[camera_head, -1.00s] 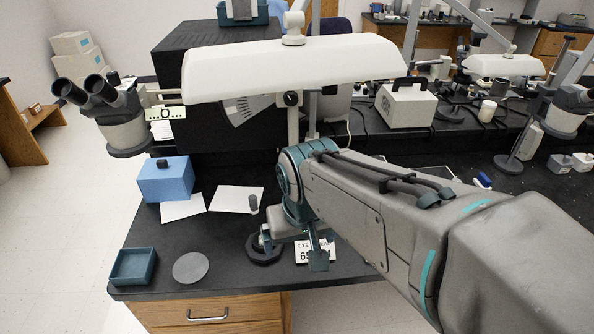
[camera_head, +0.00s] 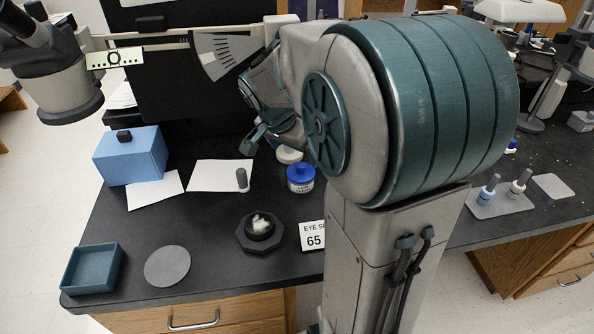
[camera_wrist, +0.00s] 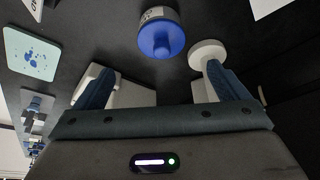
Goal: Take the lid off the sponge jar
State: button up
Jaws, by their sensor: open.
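A small round jar with a blue knobbed lid (camera_head: 300,174) stands on the dark bench, left of my arm. Its label is too small to read, so I cannot be sure it is the sponge jar. In the wrist view its blue lid (camera_wrist: 161,39) is seated on it, beyond my fingertips and roughly between them. My gripper (camera_wrist: 152,68) is open, with nothing between its fingers. In the head view my gripper (camera_head: 257,133) is behind and left of the jar, partly hidden by my arm.
A white disc (camera_head: 289,155) is close behind the jar. A dark octagonal holder with white contents (camera_head: 260,229), a grey peg (camera_head: 242,180) and a number card (camera_head: 312,236) stand near. A blue box (camera_head: 130,156), teal tray (camera_head: 93,268) and grey disc (camera_head: 167,266) lie left.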

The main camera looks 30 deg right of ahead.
aim_at(301, 165)
jog(key=x, duration=0.8)
jog(key=shift+w+d+f+b, duration=0.2)
jog(key=shift+w+d+b, duration=0.05)
jog(key=shift+d+b, duration=0.1)
jog(key=c, duration=1)
